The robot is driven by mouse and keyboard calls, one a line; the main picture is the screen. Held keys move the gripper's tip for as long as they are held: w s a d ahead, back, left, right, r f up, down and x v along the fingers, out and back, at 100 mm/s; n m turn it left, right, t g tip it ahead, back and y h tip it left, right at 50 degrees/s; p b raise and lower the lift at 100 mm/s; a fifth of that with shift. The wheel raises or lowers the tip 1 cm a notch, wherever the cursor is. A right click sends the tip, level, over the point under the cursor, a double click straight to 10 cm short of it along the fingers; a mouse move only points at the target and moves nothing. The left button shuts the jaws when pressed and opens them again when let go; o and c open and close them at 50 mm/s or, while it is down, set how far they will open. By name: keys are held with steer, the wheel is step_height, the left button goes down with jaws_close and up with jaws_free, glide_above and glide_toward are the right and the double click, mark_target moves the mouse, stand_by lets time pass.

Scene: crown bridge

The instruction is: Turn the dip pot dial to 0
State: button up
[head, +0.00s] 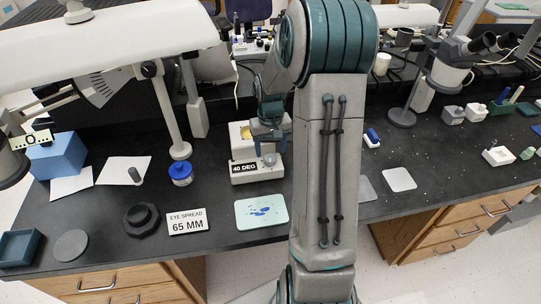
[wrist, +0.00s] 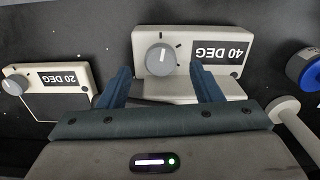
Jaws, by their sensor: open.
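The dip pot, most likely the white box labelled 40 DEG (head: 243,180), stands on the black bench, with something yellow in its top. Its round grey dial (head: 270,159) is on the front. In the wrist view the label reads upside down, and the dial (wrist: 161,59) has a pale pointer line with small dark marks around it. The pointer looks roughly up in that picture; its exact setting is hard to read. My gripper (wrist: 160,68) is open, with the dial showing between its two blue fingertips. I cannot tell whether they touch it. In the head view my gripper (head: 268,128) is just above the dial.
A similar white box labelled 20 DEG (wrist: 62,78) with its own dial is beside it. A blue-lidded jar (head: 181,174), a lamp post (head: 170,115) and a mint tray (head: 261,212) are nearby. My arm hides the bench right of the pot.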

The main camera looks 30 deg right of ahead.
mark_target(271, 158)
steer(key=shift+f, duration=2.05)
steer(key=c, duration=1)
steer(key=shift+n, duration=1.1)
steer(key=o, duration=1)
steer(key=shift+r, duration=0.15)
step_height(271, 158, up, 14)
